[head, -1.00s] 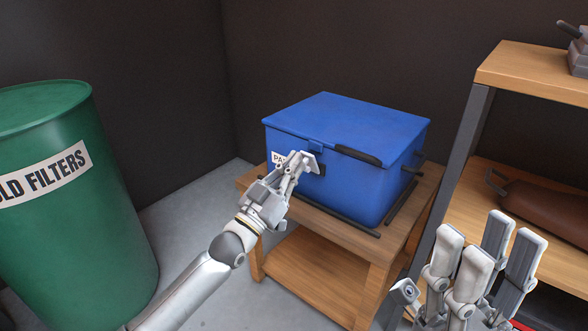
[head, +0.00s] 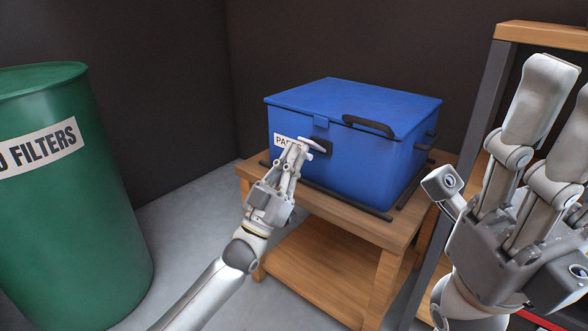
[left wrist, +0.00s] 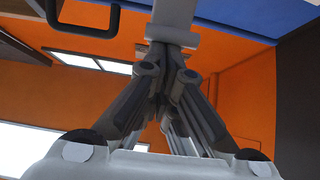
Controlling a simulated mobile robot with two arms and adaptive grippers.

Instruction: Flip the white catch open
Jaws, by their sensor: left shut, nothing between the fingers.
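A blue lidded box (head: 375,172) with a "PARTS" label stands on a wooden stand. The white catch (head: 316,146) shows at the box's front, beside a dark mount and below a blue tab (head: 320,122) on the lid edge. My left gripper (head: 297,151) is shut and empty, with its fingertips right at the catch; I cannot tell whether they touch it. The left wrist view shows the shut fingers (left wrist: 172,70) below a pale bar that looks like the catch. The lid is down. My right gripper (head: 562,105) is open and empty at the right.
The wooden stand (head: 325,283) carries the box, with dark rails around its base. A black handle (head: 368,125) is on the lid front. A green drum (head: 65,220) stands at left, and a wooden shelf (head: 540,36) at right. Grey floor is free between drum and stand.

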